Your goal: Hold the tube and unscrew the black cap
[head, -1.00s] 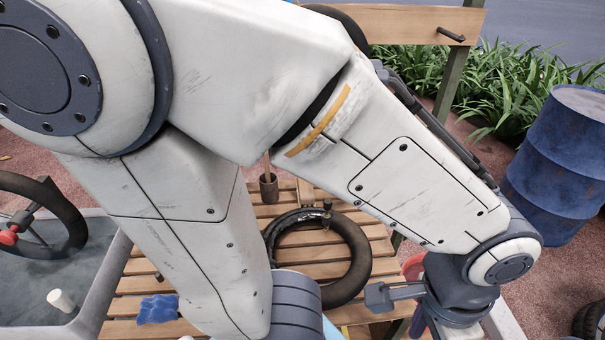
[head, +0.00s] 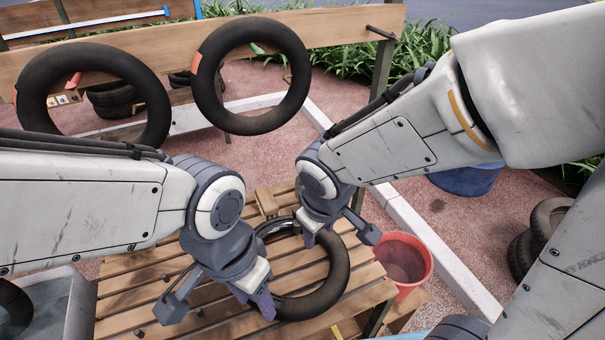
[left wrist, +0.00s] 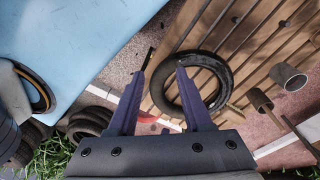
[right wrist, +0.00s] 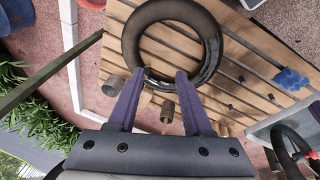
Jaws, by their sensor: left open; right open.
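The tube (head: 318,303) is a black rubber ring lying flat on the slatted wooden bench. It also shows in the left wrist view (left wrist: 165,92) and the right wrist view (right wrist: 131,40). My left gripper (head: 262,303) is open and empty above the tube's near left side. My right gripper (head: 310,238) is open and empty above the tube's far side; its fingers point at the ring's edge in the right wrist view (right wrist: 155,82). The black cap is not clearly made out; my right gripper hides that part of the ring in the head view.
Two black tubes (head: 197,75) hang on a wooden rail behind the bench. A red bucket (head: 418,262) stands right of the bench (head: 130,290). A grey tub (head: 62,290) is at left.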

